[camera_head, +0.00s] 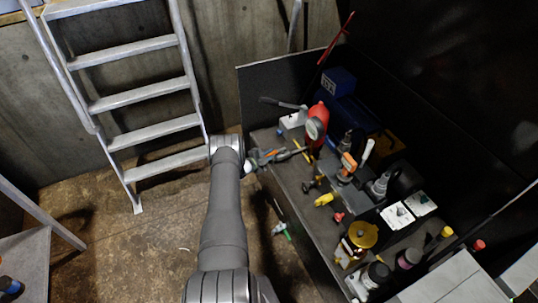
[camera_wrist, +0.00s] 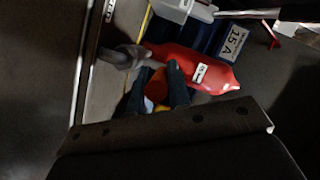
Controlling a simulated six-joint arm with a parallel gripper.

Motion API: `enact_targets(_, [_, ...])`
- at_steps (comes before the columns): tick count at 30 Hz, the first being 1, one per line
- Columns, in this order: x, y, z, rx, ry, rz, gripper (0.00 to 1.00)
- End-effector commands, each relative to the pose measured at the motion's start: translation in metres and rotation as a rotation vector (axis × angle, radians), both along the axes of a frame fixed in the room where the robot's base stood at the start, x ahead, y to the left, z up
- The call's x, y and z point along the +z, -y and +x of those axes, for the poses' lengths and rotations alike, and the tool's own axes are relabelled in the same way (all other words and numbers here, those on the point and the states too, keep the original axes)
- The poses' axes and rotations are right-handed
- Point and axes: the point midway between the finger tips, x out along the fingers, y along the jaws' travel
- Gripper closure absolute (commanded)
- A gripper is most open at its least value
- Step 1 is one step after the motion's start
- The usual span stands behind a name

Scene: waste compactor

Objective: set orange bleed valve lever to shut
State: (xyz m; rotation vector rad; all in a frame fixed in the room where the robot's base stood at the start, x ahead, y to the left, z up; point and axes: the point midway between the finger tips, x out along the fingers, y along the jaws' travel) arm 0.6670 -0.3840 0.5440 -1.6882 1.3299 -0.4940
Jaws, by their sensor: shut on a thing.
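My gripper (camera_head: 262,157) is at the left edge of the bench in the head view, just left of the red cylinder. An orange piece, which looks like the orange lever (camera_head: 268,153), shows at the jaws. In the wrist view the dark fingers of my gripper (camera_wrist: 157,96) are closed around the orange lever (camera_wrist: 157,84). A grey rounded fitting (camera_wrist: 120,57) lies beside it. Most of the lever and its valve body are hidden by the fingers, and its angle cannot be told.
Valves, knobs and a yellow handwheel (camera_head: 363,234) crowd the bench to the right. A ladder (camera_head: 140,95) stands at left. The floor between is mostly clear.

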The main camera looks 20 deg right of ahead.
Motion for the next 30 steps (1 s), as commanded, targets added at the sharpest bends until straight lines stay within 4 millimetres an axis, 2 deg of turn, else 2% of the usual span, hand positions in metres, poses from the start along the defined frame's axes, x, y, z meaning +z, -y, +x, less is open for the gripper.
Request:
enact_targets(8, [0.000,0.001,-0.011,0.124,-0.004,0.001,1.00])
enact_targets(30, [-0.001,0.021,-0.050,0.678,-0.002,0.004,1.00])
